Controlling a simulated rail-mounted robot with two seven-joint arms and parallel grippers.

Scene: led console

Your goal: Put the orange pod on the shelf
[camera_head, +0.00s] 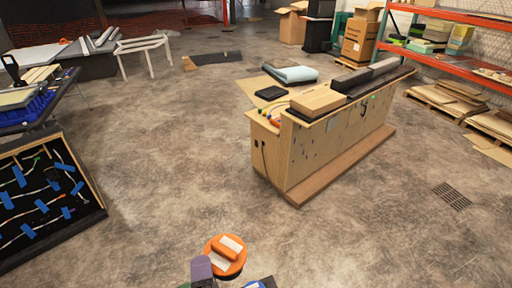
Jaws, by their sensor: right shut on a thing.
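The orange pod (211,247) is a round disc with a raised bar and pale labels on top, at the bottom middle of the head view. My right gripper (230,274) is at the bottom edge, shut on the pod and holding it above the concrete floor. Much of this gripper is cut off by the frame. A rack with orange beams (440,62) and shelves stands at the top right, far from the pod. My left gripper is not in view.
A wooden console (338,140) with boxes and dark blocks on top stands right of centre. A black panel with blue tape (45,205) is at the left. Pallets (447,102) lie by the rack. Floor between pod and console is clear.

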